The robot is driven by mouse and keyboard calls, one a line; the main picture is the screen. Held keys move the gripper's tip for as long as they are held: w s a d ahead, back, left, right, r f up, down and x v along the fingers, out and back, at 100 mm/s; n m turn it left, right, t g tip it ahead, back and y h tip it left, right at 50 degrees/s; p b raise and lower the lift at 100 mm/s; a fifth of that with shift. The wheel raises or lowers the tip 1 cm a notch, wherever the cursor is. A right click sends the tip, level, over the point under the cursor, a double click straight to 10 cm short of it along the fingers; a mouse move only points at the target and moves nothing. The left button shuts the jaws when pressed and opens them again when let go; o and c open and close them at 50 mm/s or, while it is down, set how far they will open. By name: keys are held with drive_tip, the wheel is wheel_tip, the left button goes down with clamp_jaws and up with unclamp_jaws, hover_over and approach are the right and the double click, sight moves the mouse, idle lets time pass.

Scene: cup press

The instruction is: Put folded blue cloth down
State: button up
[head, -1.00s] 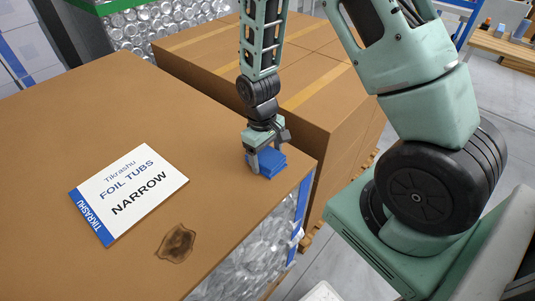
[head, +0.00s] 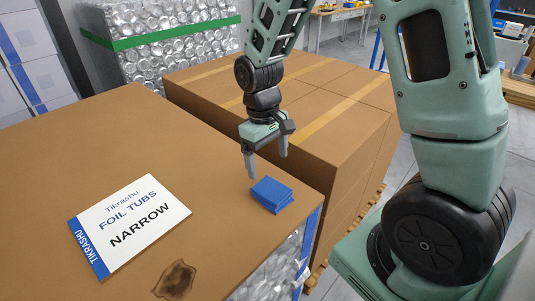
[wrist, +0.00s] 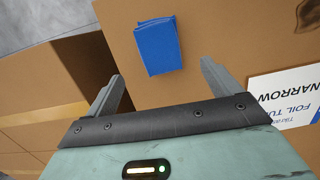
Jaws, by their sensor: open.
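The folded blue cloth (head: 272,195) lies flat on the brown cardboard top (head: 120,130), near its right front corner. In the wrist view the cloth (wrist: 159,46) sits ahead of the fingertips, between their lines. My gripper (head: 267,165) is open and empty, raised above and behind the cloth, with its fingers pointing down. In the wrist view my gripper (wrist: 162,80) shows both fingers spread apart, touching nothing.
A white sign reading "Tikrashu FOIL TUBS NARROW" (head: 130,225) lies left of the cloth. A dark stain (head: 175,279) marks the cardboard in front. Taped cardboard boxes (head: 330,130) stand behind to the right. Silver foil tubs (head: 175,55) are stacked at the back.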

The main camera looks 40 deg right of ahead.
drive_tip(key=s+a+r+n, duration=0.2)
drive_tip(key=s+a+r, duration=0.2)
drive_tip(key=s+a, duration=0.4)
drive_tip(key=s+a+r+n+t, duration=0.1)
drive_tip(key=s+a+r+n, duration=0.2)
drive_tip(key=s+a, duration=0.6)
drive_tip(key=shift+s+a+r+n+y, duration=0.15)
drive_tip(key=shift+s+r+n+y, duration=0.15)
drive_tip(key=shift+s+r+y, duration=0.25)
drive_tip(key=shift+s+f, duration=0.1)
drive_tip(key=shift+f, duration=0.1)
wheel_tip(320, 180, down, 2)
drive_tip(key=shift+f+b, duration=0.1)
drive_tip(key=shift+b, duration=1.15)
